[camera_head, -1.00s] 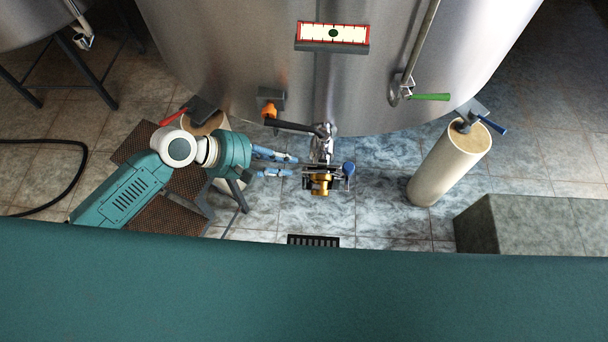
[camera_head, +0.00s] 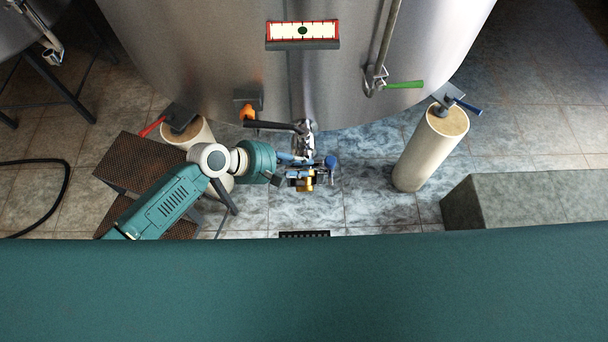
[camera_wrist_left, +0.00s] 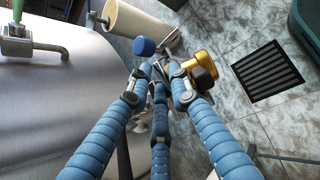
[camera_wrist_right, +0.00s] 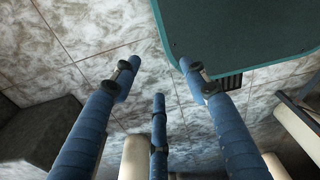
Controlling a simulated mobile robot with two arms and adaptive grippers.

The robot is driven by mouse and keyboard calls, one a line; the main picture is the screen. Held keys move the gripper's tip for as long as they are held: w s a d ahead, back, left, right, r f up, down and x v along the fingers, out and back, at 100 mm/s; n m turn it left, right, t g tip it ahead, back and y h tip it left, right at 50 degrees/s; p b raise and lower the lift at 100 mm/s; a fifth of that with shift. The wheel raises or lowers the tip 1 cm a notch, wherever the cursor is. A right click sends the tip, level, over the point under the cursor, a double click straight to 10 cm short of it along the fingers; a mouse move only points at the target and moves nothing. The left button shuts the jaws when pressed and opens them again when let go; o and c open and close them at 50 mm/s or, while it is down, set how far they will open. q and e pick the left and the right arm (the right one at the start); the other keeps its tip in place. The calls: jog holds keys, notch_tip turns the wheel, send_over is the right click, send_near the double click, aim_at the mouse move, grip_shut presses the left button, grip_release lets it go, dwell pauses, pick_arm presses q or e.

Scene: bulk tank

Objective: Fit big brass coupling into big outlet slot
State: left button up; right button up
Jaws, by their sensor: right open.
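The brass coupling (camera_head: 304,186) is low in front of the steel tank, just below the tank's metal outlet valve (camera_head: 302,142). In the left wrist view it shows gold (camera_wrist_left: 203,66), beside dark metal parts and a blue ball knob (camera_wrist_left: 144,46). I cannot tell whether it is seated in the outlet slot; the slot itself is not clear. My left gripper (camera_head: 302,162) reaches in from the left, its blue fingers at the dark parts beside the coupling. Its fingertips are close together, but their grip is unclear. My right gripper (camera_wrist_right: 158,64) is open and empty above the tiled floor.
Cream cylinders stand left (camera_head: 196,134) and right (camera_head: 430,150) of the outlet. A brown perforated step (camera_head: 140,160) is at left, a stone block (camera_head: 520,198) at right. A floor drain (camera_head: 304,234) lies in front. A handle with a green grip (camera_head: 404,85) hangs on the tank.

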pick_arm(q)
jog(key=shift+a, duration=0.1)
jog(key=shift+c, duration=0.5)
grip_shut()
jog(key=shift+r, duration=0.1)
jog(key=shift+s+r, duration=0.1)
jog(key=shift+r, duration=0.05)
